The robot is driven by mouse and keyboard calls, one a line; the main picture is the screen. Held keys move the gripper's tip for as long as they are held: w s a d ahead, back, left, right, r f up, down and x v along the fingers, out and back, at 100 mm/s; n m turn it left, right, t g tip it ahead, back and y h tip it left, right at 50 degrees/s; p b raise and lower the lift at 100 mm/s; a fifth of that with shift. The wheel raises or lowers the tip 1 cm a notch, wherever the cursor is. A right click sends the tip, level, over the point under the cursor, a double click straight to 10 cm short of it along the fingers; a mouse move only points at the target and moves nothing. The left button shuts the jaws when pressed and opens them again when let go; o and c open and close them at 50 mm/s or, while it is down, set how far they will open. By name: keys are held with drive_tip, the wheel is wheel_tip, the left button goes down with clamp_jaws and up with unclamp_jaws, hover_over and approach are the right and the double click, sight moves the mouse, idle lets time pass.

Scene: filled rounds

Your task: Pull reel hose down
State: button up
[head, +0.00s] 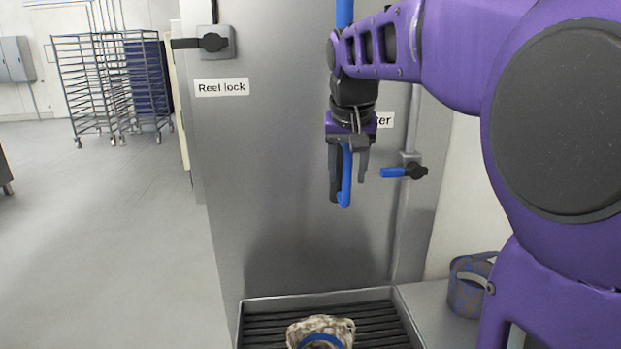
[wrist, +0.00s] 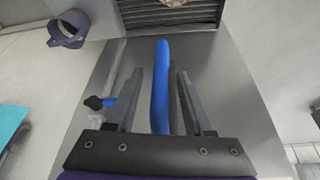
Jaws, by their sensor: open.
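The blue reel hose (head: 345,180) hangs in front of a grey metal panel (head: 280,190). Its upper part shows above my arm, its middle is hidden behind my wrist, and its lower end shows between my fingers. My gripper (head: 349,187) points down with its fingers on either side of the hose. In the wrist view the hose (wrist: 160,90) stands between the two open fingers (wrist: 160,74), with a gap visible on both sides. The black reel lock handle (head: 213,42) lies sideways above the "Reel lock" label (head: 221,87).
A blue-handled valve (head: 404,172) is right of my gripper, by a partly hidden label ending "ter" (head: 385,120). A grated drain tray (head: 318,297) holds a mottled object (head: 321,332) below. A bucket (head: 470,285) stands right. The left floor is clear before rack trolleys (head: 112,85).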

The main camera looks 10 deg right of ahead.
drive_tip(key=shift+x, duration=1)
clamp_jaws()
idle(0.8)
